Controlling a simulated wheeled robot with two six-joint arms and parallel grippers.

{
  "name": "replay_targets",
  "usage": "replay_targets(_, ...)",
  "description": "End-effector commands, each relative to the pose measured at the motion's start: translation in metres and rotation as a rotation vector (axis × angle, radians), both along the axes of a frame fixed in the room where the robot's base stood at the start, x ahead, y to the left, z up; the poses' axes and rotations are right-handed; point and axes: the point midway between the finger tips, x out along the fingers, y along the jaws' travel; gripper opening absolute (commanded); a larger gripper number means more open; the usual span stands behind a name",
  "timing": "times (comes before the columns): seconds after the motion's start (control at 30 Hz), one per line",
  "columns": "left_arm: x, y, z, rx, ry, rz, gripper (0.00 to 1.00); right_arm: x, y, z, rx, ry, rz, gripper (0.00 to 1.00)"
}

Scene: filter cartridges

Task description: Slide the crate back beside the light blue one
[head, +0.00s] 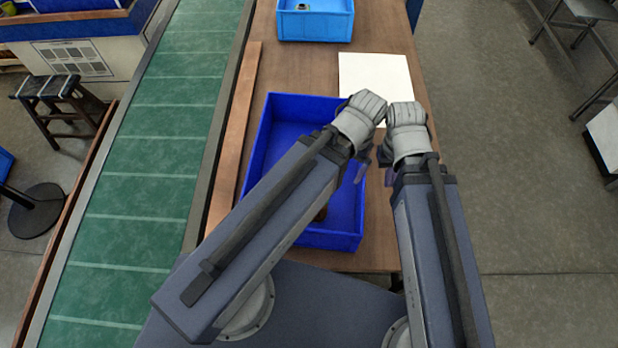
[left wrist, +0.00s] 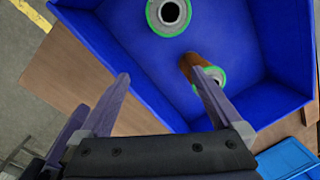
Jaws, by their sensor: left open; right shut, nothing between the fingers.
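A dark blue crate (head: 272,125) lies on the wooden table, below the light blue crate (head: 316,26) in the head view, with a gap between them. In the left wrist view the dark blue crate (left wrist: 125,45) holds cartridges with green rings, one grey (left wrist: 153,32) and one brown (left wrist: 190,62). My left gripper (head: 362,168) is open at the crate's right wall; its fingers show open and empty in the left wrist view (left wrist: 160,88), with the crate's near rim between them in the picture. My right gripper (head: 386,156) is shut and empty beside it. My arms hide part of the crate.
A white sheet (head: 376,78) lies on the table right of the gap between the crates. A wooden strip (head: 236,130) and a green conveyor (head: 150,150) run along the left. The table's right edge lies close to my right arm, with open floor beyond.

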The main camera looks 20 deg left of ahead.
Motion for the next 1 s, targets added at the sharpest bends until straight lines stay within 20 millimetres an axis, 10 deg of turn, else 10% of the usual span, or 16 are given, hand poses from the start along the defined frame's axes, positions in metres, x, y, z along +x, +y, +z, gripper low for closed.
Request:
replay_targets(0.33,0.010,0.002,0.000,-0.003,-0.002,0.019,0.88,0.000,0.000,0.000,0.000,0.000,0.000,0.00)
replay_targets(0.7,0.171,0.104,-0.002,-0.071,-0.040,0.450,0.46,0.000,0.000,-0.001,0.000,0.000,0.000,0.00)
replay_targets(1.0,0.213,0.162,-0.002,-0.098,-0.056,0.613,0.12,0.000,0.000,-0.001,0.000,0.000,0.000,0.00)
